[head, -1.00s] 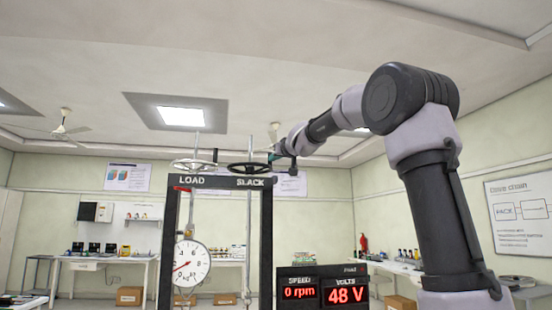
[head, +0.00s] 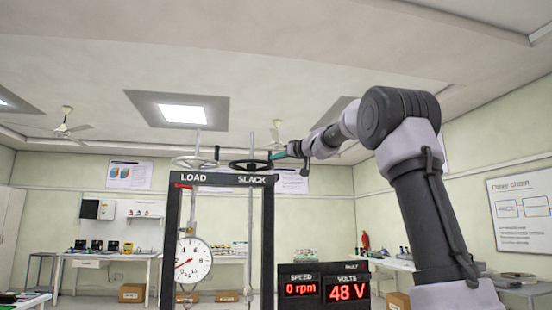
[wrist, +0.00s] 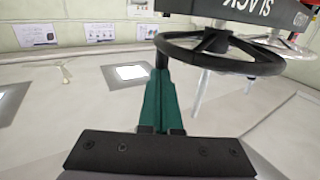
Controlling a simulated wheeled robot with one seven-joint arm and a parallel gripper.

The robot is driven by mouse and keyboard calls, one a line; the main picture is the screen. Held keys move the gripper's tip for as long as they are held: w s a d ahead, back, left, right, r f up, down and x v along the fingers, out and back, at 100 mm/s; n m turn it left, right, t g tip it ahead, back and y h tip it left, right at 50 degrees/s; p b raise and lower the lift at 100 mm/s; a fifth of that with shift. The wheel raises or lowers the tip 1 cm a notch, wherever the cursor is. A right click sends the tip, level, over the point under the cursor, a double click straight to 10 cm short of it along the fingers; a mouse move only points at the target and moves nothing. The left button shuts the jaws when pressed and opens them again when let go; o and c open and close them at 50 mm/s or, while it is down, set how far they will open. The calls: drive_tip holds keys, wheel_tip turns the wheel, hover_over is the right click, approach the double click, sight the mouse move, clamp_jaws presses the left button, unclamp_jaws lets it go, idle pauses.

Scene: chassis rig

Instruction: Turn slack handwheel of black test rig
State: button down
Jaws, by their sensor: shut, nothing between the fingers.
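The black test rig (head: 268,235) stands upright with LOAD and SLACK on its top bar. The slack handwheel (head: 248,165) is the black wheel on top at the right; it also shows large in the wrist view (wrist: 216,56). A short dark handle (wrist: 161,56) stands at its rim. My gripper (head: 274,156) is at the right side of this wheel. In the wrist view its green fingers (wrist: 164,80) are shut with nothing held, and their tips lie right at the handle. I cannot tell whether they touch it.
The load handwheel (head: 194,163) is pale with a dark handle, just left of the slack one. A dial gauge (head: 193,260) hangs inside the frame. A display box (head: 322,285) reads 0 rpm and 48 V. Benches line the walls behind; the space above the wheels is clear.

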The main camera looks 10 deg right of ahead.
drive_tip(key=shift+w+a+r+n+g+y, duration=0.1)
drive_tip(key=shift+w+n+g+y, duration=0.65)
drive_tip(key=shift+w, duration=0.3)
drive_tip(key=shift+w+a+n+g+y, duration=0.1)
drive_tip(key=shift+w+n+g+y, duration=0.4)
drive_tip(key=shift+w+y, duration=0.45)
drive_tip(key=shift+w, duration=0.1)
